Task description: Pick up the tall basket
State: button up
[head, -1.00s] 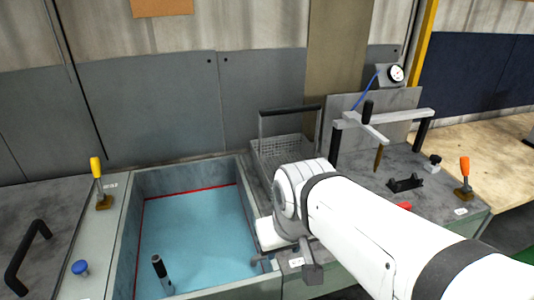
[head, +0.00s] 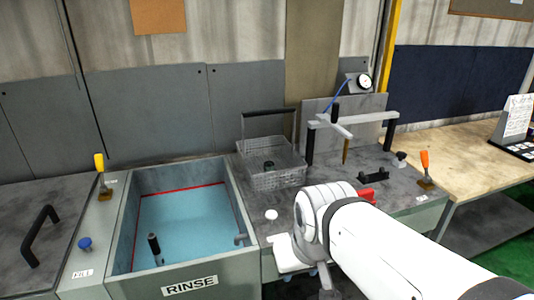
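The tall basket (head: 272,172) is a grey wire-mesh basket with a high dark handle (head: 268,113). It stands upright on the grey bench top, just right of the rinse tank, and a small dark round object (head: 269,165) shows inside it. My gripper (head: 326,284) is at the bottom of the head view, below and right of the basket and apart from it. The white wrist hides most of it, so its fingers cannot be made out. Nothing is seen held in it.
The rinse tank (head: 127,232) with blue liquid lies left of the basket. A fixture with a grey crossbar (head: 365,119) and dark posts stands close on its right. A white knob (head: 271,214) is in front of it. An orange-handled lever (head: 425,165) stands farther right.

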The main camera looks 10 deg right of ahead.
aim_at(289, 171)
jog(key=z, duration=0.15)
jog(key=i, duration=1)
jog(key=z, duration=0.05)
